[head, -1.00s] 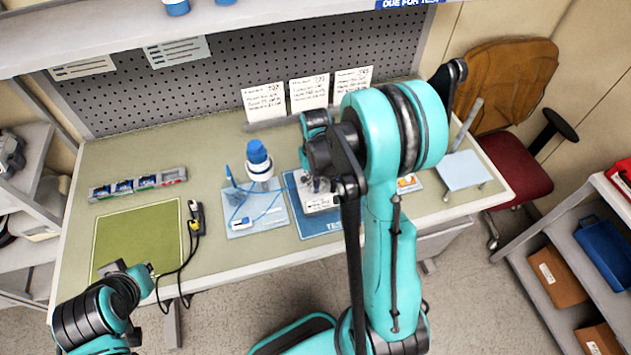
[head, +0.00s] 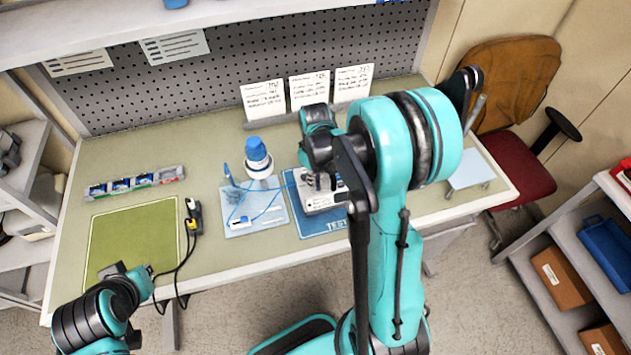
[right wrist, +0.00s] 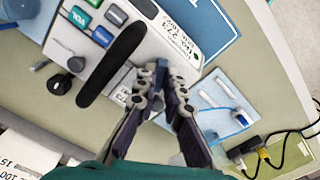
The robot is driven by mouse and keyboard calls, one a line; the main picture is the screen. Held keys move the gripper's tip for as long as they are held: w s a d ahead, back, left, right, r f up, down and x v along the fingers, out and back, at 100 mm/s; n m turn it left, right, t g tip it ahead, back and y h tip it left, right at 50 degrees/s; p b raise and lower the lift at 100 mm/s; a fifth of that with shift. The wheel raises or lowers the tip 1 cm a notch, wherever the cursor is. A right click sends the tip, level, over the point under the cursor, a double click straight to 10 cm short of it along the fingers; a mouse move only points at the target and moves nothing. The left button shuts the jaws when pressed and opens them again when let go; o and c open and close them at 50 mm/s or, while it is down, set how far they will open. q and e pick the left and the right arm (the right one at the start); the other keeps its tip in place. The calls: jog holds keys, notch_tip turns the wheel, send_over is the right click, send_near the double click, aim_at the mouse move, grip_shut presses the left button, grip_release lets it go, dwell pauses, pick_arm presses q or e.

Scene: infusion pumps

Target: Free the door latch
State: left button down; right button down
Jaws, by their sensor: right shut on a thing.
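The white infusion pump (head: 322,202) lies on the blue test mat (head: 310,228) at the middle of the bench. In the right wrist view the pump (right wrist: 160,45) shows coloured buttons, a long black bar (right wrist: 112,62) and handwriting. My right gripper (head: 320,180) is over the pump in the head view. In the right wrist view its fingertips (right wrist: 162,78) are closed around a small dark blue-grey part at the pump's edge, which looks like the door latch (right wrist: 162,68). The fingers hide most of it. My left gripper (head: 146,270) is by the green mat's front edge; its fingers are too small to read.
A green mat (head: 128,235), a black cable with plugs (head: 193,215) and a parts tray (head: 135,183) lie further left. Cards (head: 310,88) stand behind.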

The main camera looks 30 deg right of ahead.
jog(key=n+b, duration=0.1)
jog(key=n, duration=0.5)
jog(key=shift+b, duration=0.35)
jog(key=n+b, duration=0.1)
jog(key=n, duration=0.4)
jog(key=shift+n, duration=0.4)
jog(key=c, duration=1.6)
grip_release()
notch_tip(320, 180, up, 12)
jog(key=shift+r, duration=0.1)
